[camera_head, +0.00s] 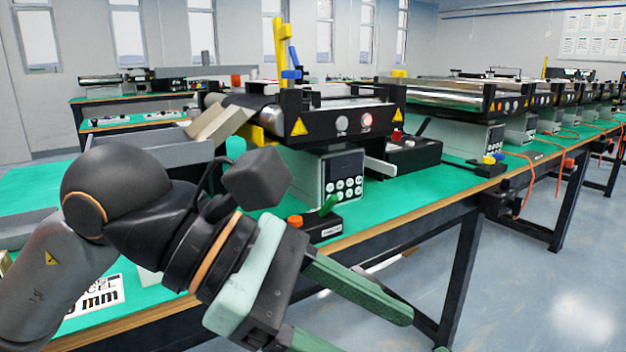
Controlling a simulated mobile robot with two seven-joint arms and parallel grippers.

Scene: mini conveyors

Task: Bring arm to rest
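My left arm comes in from the left, and its gripper (372,322) is at the bottom centre, in front of the near table edge. Its two green fingers are apart, with floor showing between them, and I see nothing held. The lower finger is partly cut off by the bottom of the picture. My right gripper is not in view; a tiny green tip at the bottom edge is too small to identify.
A green-topped table (415,205) runs along behind my arm. On it stand a mini conveyor (335,122), a grey keypad box (343,175) and a small black button box (318,227). More conveyors line up at the right. The floor (530,270) at right is clear.

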